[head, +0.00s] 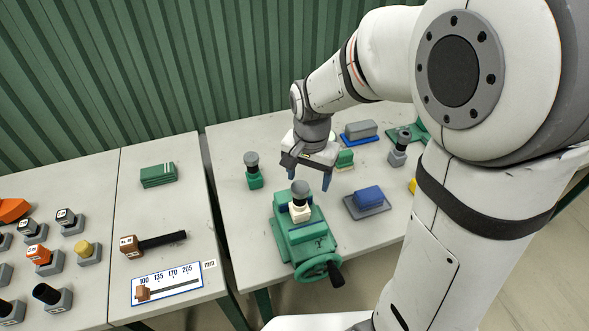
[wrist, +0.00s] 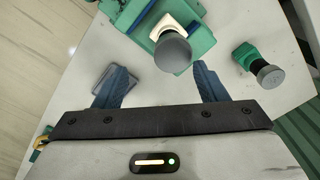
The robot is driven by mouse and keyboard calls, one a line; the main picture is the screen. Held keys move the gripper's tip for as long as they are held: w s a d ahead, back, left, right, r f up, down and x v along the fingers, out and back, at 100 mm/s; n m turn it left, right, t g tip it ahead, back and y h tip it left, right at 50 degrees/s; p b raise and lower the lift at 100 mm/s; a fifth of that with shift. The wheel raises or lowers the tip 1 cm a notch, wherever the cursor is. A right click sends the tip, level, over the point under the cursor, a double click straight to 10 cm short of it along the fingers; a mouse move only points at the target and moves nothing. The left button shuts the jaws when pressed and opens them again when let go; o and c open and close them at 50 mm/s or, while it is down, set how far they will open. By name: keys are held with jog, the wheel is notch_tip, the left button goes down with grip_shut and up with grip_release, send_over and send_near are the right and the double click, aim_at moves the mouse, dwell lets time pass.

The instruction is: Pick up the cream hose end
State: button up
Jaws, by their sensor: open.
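The cream hose end (head: 299,211) stands upright in the green vise (head: 304,240), with a dark grey round cap on top. The vise has a blue jaw piece and a green handwheel. In the wrist view the cream hose end (wrist: 178,22) is partly hidden under its grey cap, just beyond the fingertips. My gripper (head: 310,180) is open and empty, above and slightly behind the hose end. In the wrist view its two blue fingers (wrist: 158,72) are spread wide, with the cap ahead of the gap between them.
A green capped piece (head: 254,181) stands left of the vise, and a grey capped one (head: 398,158) stands to the right. A blue block (head: 368,195) lies on a grey plate. A grey block (head: 359,130) sits on a blue base.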

aim_at(300, 199)
jog(key=shift+w+a+f, duration=0.3)
jog(key=shift+a+f, duration=0.05)
jog(key=shift+a, duration=0.15)
jog(key=f, duration=0.2)
jog(key=f+p, duration=0.1)
jog(key=f, duration=0.2)
jog(key=a+f+p, duration=0.1)
jog(key=f, duration=0.1)
jog(key=shift+s+f, duration=0.3)
jog(key=shift+s, duration=0.1)
jog(key=shift+c, duration=0.3)
grip_shut()
